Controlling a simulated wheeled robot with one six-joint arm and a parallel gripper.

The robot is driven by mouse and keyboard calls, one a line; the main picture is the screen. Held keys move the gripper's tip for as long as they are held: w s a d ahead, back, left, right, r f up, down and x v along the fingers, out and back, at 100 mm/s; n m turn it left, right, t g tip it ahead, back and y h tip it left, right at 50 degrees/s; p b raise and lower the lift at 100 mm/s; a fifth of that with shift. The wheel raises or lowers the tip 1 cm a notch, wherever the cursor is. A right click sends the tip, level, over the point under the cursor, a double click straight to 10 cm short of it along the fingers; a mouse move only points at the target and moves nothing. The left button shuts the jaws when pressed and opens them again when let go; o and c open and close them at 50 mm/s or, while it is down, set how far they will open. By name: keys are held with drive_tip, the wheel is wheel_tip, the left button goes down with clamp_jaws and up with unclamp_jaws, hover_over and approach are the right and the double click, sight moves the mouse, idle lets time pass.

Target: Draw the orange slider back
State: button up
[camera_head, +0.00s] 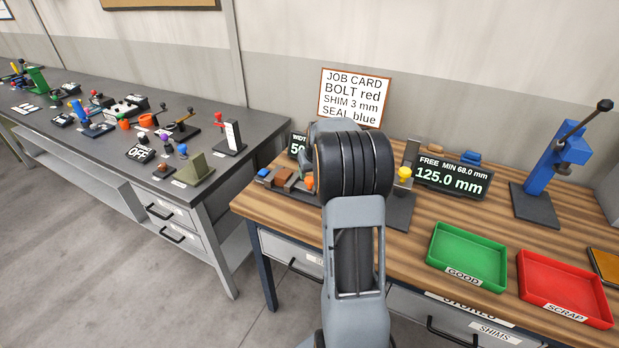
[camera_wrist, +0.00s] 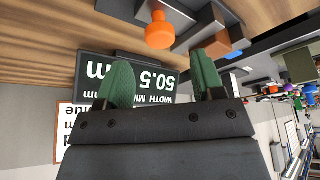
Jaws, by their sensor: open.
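The orange slider knob (camera_head: 309,182) shows in the head view at the left edge of my arm's black joint, which hides part of it. In the wrist view the orange knob (camera_wrist: 159,30) is near the top middle, on a dark gauge bed. My gripper (camera_wrist: 163,78) shows two green finger pads spread apart with nothing between them. The knob appears beyond the fingertips, apart from them, roughly in line with the gap. In the head view my gripper is hidden behind my arm.
A width display (camera_wrist: 125,78) lies behind the fingers in the wrist view. A brown block (camera_head: 284,176) and a blue block (camera_head: 262,173) sit left of the knob. A yellow knob (camera_head: 404,174), green tray (camera_head: 466,257), red tray (camera_head: 565,290) and blue press (camera_head: 560,155) stand to the right.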

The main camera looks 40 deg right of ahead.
sight(310, 179)
drive_tip(key=shift+p+x, duration=0.3)
drive_tip(key=shift+x, duration=2.35)
drive_tip(key=shift+c, duration=0.3)
clamp_jaws()
